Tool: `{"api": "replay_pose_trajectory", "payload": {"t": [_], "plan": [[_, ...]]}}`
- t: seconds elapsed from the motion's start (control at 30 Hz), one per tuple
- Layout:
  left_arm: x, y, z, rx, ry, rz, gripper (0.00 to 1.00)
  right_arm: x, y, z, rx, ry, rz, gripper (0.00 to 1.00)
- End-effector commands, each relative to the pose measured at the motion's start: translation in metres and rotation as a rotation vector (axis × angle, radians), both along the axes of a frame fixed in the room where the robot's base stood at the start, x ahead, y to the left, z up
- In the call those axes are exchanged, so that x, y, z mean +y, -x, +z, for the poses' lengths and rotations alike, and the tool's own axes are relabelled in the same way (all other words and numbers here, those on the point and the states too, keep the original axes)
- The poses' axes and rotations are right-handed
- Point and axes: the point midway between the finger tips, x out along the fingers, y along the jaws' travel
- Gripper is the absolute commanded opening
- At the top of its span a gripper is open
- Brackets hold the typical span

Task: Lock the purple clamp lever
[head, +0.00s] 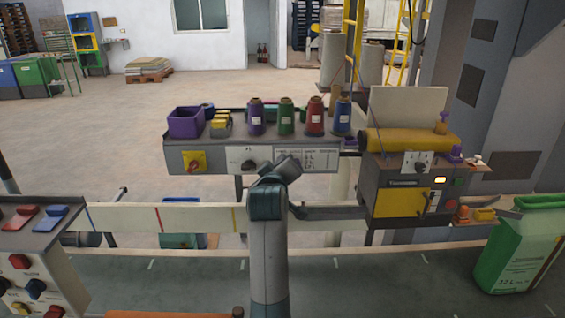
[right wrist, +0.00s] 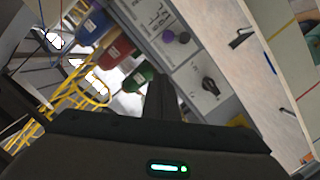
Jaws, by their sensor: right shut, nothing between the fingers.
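In the head view a small purple part (head: 455,153) sits at the right end of the grey machine box (head: 395,190). Another small purple piece (head: 349,143) lies at the box's left edge. I cannot tell which is the clamp lever. My right gripper (head: 288,166) is in front of the shelf panel, left of the machine box and apart from both purple parts. In the right wrist view its fingers (right wrist: 160,98) are shut and empty. My left gripper is out of view.
The shelf (head: 220,160) carries a purple bin (head: 186,124) and several thread cones (head: 286,117). A dark bar (head: 335,212) reaches left from the machine box. A green sack (head: 515,250) stands at right on the conveyor (head: 400,285). A control console (head: 35,245) is at left.

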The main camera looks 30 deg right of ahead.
Motion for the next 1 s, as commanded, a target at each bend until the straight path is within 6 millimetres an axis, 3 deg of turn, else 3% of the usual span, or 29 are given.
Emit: {"api": "replay_pose_trajectory", "payload": {"t": [0.27, 0.83, 1.0], "plan": [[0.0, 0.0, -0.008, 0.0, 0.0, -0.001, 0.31, 0.014, 0.017, 0.004, -0.001, 0.0, 0.001, 0.0], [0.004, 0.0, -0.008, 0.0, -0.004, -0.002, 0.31, 0.014, 0.018, 0.004, -0.001, 0.0, 0.001, 0.0], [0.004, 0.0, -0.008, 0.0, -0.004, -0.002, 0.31, 0.016, 0.021, -0.008, 0.011, -0.011, 0.008, 0.0]]}}
